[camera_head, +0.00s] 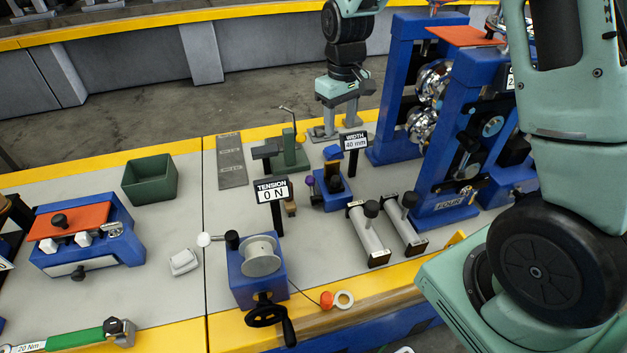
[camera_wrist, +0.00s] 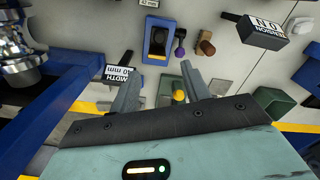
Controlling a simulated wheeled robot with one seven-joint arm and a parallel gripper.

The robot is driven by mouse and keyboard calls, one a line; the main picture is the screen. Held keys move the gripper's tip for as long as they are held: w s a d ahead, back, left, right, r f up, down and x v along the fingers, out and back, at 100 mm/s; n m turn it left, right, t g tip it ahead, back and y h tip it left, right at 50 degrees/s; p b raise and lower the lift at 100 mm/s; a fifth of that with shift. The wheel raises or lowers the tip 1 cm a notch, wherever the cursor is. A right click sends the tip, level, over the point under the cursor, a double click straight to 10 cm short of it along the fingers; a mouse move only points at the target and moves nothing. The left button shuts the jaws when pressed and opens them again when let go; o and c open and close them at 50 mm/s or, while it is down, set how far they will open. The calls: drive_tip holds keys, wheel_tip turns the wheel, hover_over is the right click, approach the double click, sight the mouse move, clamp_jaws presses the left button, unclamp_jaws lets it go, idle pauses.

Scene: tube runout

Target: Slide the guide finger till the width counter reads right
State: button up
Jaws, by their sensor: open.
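The width counter (camera_head: 355,142) is a black sign with a white face reading 40 mm. In the wrist view it (camera_wrist: 120,72) appears upside down. Below it in the head view stands a small blue unit (camera_head: 334,199) with a purple knob (camera_head: 309,181) at its left side. The wrist view shows the unit (camera_wrist: 158,38) and the knob (camera_wrist: 180,38) near the top. I cannot tell for sure which part is the guide finger. My gripper (camera_head: 338,126) is open and empty, pointing down above and behind the unit. Its two spread fingers (camera_wrist: 160,88) show in the wrist view.
A green stand (camera_head: 290,152) with a yellow knob is close to my gripper's left. The tall blue roller frame (camera_head: 455,135) stands to the right. The tension sign (camera_head: 271,191) and spool unit (camera_head: 262,256) are front left. Two grey rollers (camera_head: 372,238) lie in front.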

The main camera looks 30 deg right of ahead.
sight(336, 177)
wheel_tip(336, 177, down, 17)
drive_tip(key=shift+w+d+f+p, duration=0.1)
drive_tip(key=shift+f+p, duration=0.1)
drive_tip(key=shift+p, duration=0.45)
clamp_jaws()
drive_tip(key=shift+w+d, duration=0.1)
drive_tip(key=shift+w, duration=0.3)
drive_tip(key=w, duration=0.3)
drive_tip(key=shift+d, duration=0.25)
drive_tip(key=shift+s, duration=0.2)
unclamp_jaws()
drive_tip(key=shift+r, duration=0.1)
wheel_tip(336, 177, up, 17)
drive_tip(key=b, duration=0.1)
drive_tip(key=shift+r+b, duration=0.15)
drive_tip(key=shift+b, duration=0.15)
